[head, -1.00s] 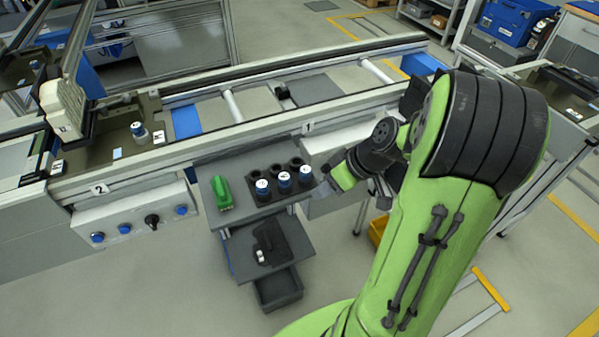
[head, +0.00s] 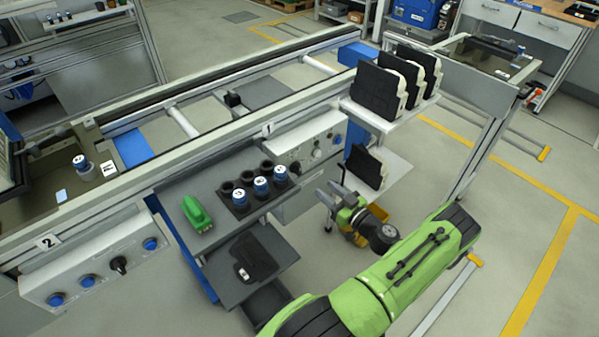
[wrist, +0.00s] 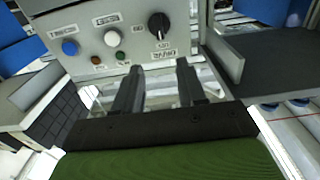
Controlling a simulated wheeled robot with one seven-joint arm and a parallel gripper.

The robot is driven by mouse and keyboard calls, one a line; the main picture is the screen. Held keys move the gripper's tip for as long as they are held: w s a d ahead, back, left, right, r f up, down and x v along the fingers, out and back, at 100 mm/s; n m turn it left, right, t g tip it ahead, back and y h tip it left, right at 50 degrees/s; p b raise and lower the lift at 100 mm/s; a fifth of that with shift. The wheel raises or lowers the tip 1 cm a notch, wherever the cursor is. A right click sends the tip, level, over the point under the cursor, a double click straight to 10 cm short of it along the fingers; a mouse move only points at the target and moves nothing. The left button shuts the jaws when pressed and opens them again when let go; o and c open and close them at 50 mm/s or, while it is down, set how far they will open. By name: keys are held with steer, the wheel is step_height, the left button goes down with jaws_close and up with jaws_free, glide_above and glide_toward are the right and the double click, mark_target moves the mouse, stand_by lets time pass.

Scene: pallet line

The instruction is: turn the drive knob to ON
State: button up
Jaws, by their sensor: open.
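A grey control panel (head: 309,143) sits on the front of the conveyor under the label 1. In the wrist view the panel (wrist: 92,20) carries a black knob (wrist: 158,25), a white button (wrist: 112,38) and a blue button (wrist: 70,47). The knob has a light mark; its setting is too small to tell. In the head view my gripper (head: 329,196) is in front of and below the panel.
A second panel (head: 100,275) with a black knob (head: 118,264) stands at the left. A grey cart (head: 185,245) with a green object (head: 196,213) and blue-topped cylinders stands beside the panel. A shelf (head: 385,118) with black-and-white parts juts out at right.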

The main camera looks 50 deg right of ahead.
mark_target(300, 168)
steer(key=b+x, duration=0.1)
steer(key=x, duration=1)
steer(key=shift+w, duration=0.2)
steer(key=shift+c, duration=0.4)
jaws_close()
